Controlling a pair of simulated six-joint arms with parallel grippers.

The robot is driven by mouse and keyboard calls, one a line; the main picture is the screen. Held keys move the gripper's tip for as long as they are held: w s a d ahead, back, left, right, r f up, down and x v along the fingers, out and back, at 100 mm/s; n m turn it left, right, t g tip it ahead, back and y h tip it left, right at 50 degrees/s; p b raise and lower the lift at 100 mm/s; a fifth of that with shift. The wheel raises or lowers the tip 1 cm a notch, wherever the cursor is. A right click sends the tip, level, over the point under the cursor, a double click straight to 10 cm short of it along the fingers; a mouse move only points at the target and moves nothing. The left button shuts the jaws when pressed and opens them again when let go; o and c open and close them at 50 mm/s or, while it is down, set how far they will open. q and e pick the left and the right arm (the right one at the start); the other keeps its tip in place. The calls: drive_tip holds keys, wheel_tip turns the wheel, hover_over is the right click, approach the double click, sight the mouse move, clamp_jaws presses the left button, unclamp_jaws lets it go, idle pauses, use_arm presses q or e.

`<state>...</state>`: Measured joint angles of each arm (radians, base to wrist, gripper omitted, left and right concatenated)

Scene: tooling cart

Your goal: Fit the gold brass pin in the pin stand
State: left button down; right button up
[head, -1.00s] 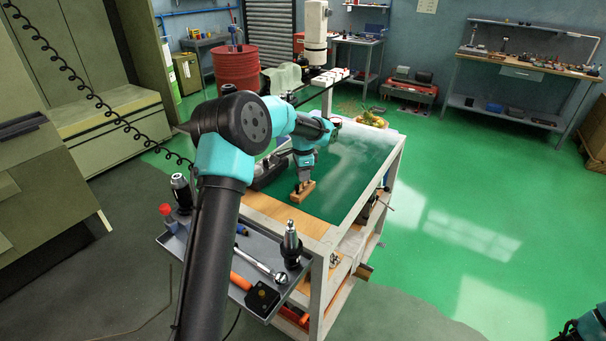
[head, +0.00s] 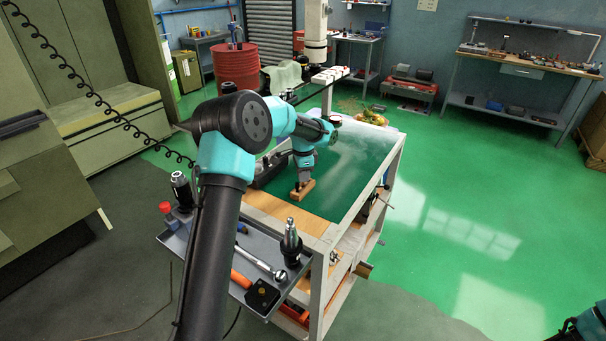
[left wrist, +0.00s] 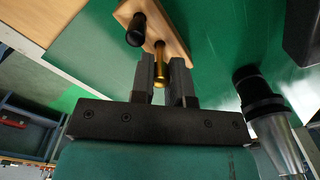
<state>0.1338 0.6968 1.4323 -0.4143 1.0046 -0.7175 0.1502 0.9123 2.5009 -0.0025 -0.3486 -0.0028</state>
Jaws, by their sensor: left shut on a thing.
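The pin stand (head: 306,187) is a small wooden block on the green mat of the cart. In the left wrist view the stand (left wrist: 172,36) has a black pin (left wrist: 136,30) upright at one end. My left gripper (head: 304,180) is over the stand, pointing down. In the left wrist view my left gripper (left wrist: 164,80) is shut on the gold brass pin (left wrist: 160,62). The pin's far end overlaps the wood of the stand; I cannot tell whether it sits in a hole. My right gripper is out of view.
A grey tray (head: 228,272) with tools hangs at the cart's near side. A black and silver tool holder (left wrist: 262,105) stands close to the gripper in the left wrist view. The mat (head: 352,165) is clear to the right.

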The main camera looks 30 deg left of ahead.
use_arm(q)
drive_tip(key=shift+f, duration=0.35)
idle(0.4)
idle(0.3)
drive_tip(key=c, duration=1)
unclamp_jaws()
wheel_tip(320, 180, up, 17)
drive_tip(key=shift+r, duration=0.2)
drive_tip(key=shift+f, duration=0.15)
wheel_tip(320, 180, down, 16)
drive_tip(key=shift+r, duration=0.15)
idle(0.4)
